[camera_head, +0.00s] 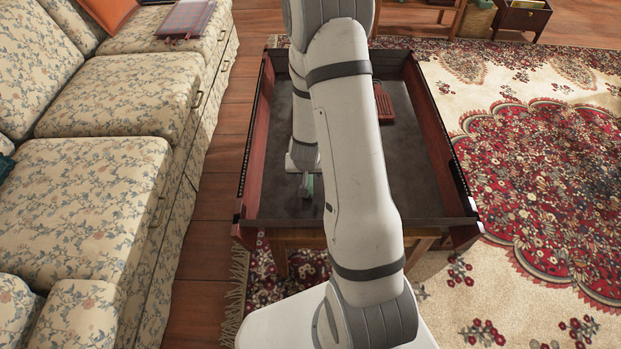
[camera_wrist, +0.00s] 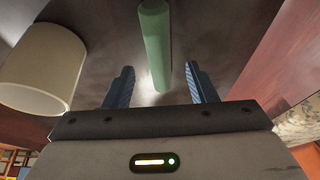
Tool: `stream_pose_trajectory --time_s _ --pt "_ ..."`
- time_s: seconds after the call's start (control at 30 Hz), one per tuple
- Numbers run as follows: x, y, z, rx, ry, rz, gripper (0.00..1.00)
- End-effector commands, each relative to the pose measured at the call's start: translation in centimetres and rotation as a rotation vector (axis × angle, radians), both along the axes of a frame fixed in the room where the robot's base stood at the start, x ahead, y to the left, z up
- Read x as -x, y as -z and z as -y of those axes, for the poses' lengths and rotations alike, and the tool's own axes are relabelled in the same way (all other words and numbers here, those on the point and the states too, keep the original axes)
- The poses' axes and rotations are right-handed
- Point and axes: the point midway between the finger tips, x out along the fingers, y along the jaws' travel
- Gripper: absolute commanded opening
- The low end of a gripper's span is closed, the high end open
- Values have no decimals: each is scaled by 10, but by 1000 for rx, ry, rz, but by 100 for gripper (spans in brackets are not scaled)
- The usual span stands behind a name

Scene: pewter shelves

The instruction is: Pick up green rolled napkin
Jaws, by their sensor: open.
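The green rolled napkin (camera_wrist: 155,45) shows in the wrist view as a smooth green roll, running from the top edge down between my two fingers. My gripper (camera_wrist: 159,78) is open, with one blue ridged finger on each side of the napkin's near end. The fingers do not appear to touch it. In the head view only a small green piece of the napkin (camera_head: 310,186) shows beside my gripper (camera_head: 304,188). My arm hides the rest there.
The napkin is within a red-walled table (camera_head: 256,150) with a dark grey top. A cream cylinder (camera_wrist: 42,65) stands left of my gripper in the wrist view. A red object (camera_head: 383,103) lies farther back. A floral sofa (camera_head: 95,185) is on the left.

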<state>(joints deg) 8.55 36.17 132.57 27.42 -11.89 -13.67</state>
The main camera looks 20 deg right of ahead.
Motion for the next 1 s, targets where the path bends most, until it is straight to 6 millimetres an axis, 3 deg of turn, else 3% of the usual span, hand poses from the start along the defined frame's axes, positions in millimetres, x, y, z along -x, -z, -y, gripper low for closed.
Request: stream_pose_trajectory --time_s 0.3,0.57,1.0 --pt "-15 42 9 0 0 0 51" --pt "-17 43 9 0 -1 0 51" --pt "-17 43 9 0 -2 0 16"
